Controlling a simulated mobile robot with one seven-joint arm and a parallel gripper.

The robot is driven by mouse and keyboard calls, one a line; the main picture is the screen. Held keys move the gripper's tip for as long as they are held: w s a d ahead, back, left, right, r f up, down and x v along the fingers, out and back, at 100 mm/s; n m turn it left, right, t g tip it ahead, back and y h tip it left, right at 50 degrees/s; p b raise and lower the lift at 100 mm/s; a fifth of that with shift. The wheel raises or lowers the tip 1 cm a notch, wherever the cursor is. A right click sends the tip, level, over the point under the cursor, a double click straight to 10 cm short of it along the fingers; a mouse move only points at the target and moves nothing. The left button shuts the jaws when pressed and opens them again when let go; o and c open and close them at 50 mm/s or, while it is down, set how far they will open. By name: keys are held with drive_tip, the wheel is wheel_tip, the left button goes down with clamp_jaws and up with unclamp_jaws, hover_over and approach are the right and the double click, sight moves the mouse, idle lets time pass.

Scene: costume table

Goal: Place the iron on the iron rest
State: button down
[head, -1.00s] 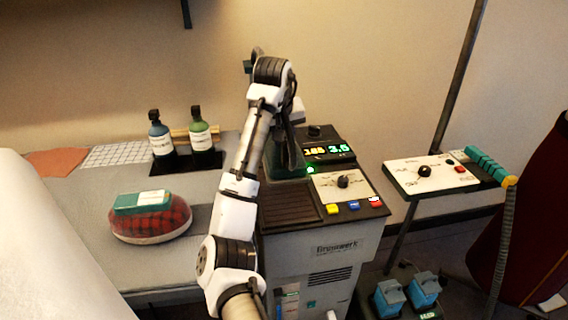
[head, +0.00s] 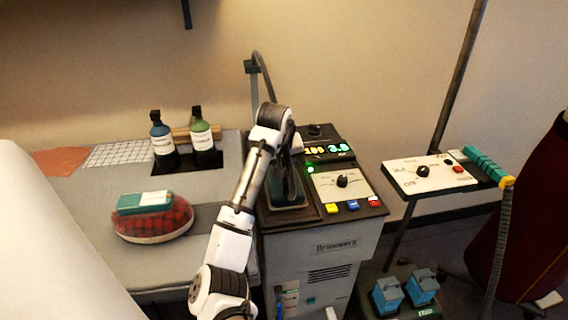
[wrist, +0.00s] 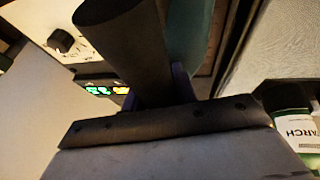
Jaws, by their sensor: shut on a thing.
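My gripper (head: 291,160) is over the left part of the grey machine's top, pointing down. In the wrist view the gripper's fingers (wrist: 155,90) are closed around a thick dark handle (wrist: 130,42), which I take to be the iron's. A teal surface (wrist: 192,30) beside the handle looks like the iron's body. In the head view the iron (head: 289,192) shows as a dark and teal shape below my gripper, partly hidden by it. It is over the dark ribbed iron rest (head: 285,216). I cannot tell whether it touches the rest.
A control panel (head: 340,185) with knob, buttons and lit display is right of the rest. Two bottles (head: 203,140) and a plaid pressing cushion (head: 150,222) are on the ironing board (head: 90,192) to the left. A hose (head: 263,75) rises behind.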

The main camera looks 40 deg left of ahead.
drive_tip(key=c, duration=1.1)
unclamp_jaws()
